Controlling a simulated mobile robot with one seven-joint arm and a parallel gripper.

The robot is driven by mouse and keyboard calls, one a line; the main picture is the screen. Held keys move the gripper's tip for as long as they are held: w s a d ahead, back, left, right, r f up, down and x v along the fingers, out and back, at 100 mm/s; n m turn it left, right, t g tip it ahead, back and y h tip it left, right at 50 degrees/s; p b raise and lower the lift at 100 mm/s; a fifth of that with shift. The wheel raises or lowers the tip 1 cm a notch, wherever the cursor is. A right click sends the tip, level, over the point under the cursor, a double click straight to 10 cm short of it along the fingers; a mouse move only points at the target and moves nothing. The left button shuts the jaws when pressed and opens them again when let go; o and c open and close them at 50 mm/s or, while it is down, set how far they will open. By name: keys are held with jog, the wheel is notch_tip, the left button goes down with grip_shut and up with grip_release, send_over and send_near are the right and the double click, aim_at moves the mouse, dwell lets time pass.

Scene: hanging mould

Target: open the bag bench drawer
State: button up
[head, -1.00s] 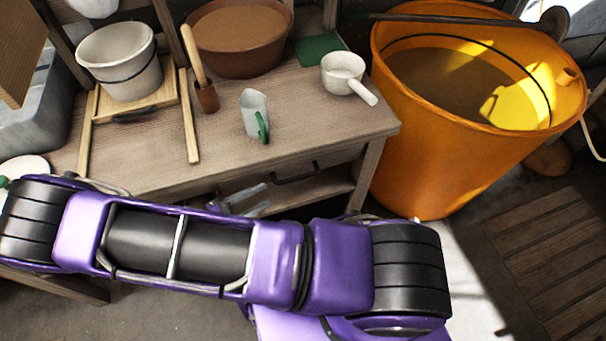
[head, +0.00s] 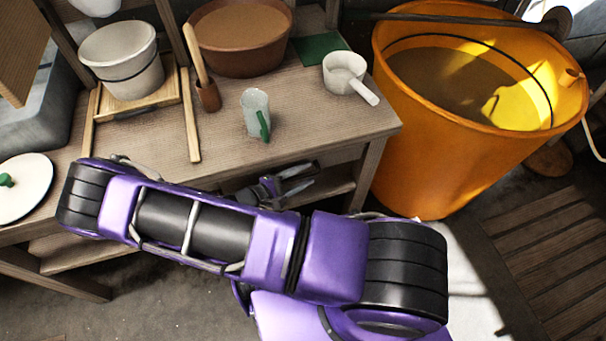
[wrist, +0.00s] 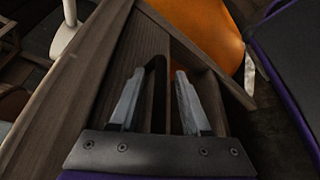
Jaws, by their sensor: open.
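The wooden bench (head: 300,110) has a drawer (head: 338,157) in its front, under the top's edge. The drawer front looks flush with the bench in the wrist view (wrist: 150,38). Its dark bar handle (wrist: 157,75) shows between my fingers there. My gripper (head: 308,177) is open at the drawer front, one finger on each side of the handle. I cannot tell whether either finger touches it. In the head view the handle is mostly hidden by my gripper.
An orange tub (head: 450,150) stands close to the bench's right end. A glass jug (head: 256,112), white dipper (head: 345,73), brown bowl (head: 240,60) and white pot (head: 122,62) stand on the bench. A shelf lies below the drawer. The floor in front has room.

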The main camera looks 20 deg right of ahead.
grip_shut()
dwell(1.4)
